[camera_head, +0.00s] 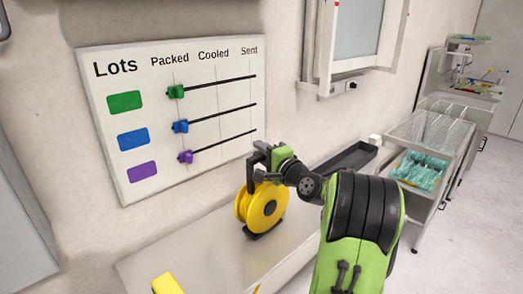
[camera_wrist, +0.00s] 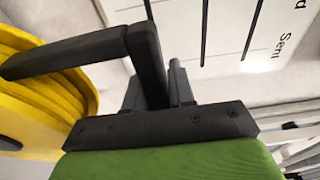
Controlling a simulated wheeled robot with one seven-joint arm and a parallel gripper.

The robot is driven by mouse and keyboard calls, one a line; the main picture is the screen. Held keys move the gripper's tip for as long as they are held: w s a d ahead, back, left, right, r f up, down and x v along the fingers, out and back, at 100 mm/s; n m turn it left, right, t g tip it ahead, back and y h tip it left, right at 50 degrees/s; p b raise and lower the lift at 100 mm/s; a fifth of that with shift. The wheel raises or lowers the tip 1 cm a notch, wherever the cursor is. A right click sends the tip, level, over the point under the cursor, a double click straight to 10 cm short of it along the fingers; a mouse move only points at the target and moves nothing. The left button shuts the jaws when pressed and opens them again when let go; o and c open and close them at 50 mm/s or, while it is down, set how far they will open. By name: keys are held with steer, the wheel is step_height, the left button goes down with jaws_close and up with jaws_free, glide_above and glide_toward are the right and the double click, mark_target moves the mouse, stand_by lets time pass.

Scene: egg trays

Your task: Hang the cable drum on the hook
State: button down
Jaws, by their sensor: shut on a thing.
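The yellow cable drum (camera_head: 261,207) is upright at the white ledge below the board, with a black foot under it. I cannot tell whether the foot touches the ledge. My gripper (camera_head: 266,154) is above the drum and shut on its black handle. In the wrist view the drum (camera_wrist: 45,92) fills the left side, and its dark handle (camera_wrist: 75,52) runs to the jaws of my gripper (camera_wrist: 157,88). The fingertips are partly hidden by the handle. I cannot make out a hook in either view.
A white lot board (camera_head: 180,115) with coloured sliders hangs on the wall behind. A dark tray (camera_head: 347,158) lies at the ledge's far end. A wire-basket cart (camera_head: 428,150) stands right. A yellow object (camera_head: 167,284) shows at the bottom edge. The ledge (camera_head: 190,245) left of the drum is bare.

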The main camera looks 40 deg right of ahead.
steer(key=shift+f, duration=0.1)
steer(key=c, duration=1)
jaws_free()
steer(key=shift+o, duration=0.2)
steer(key=shift+s+f, duration=0.1)
steer(key=shift+s, duration=0.05)
steer(key=s+a+b, duration=0.1)
steer(key=s+b, duration=0.1)
steer(key=s, duration=1.3)
steer(key=shift+s+a, duration=0.25)
steer(key=shift+a, duration=0.15)
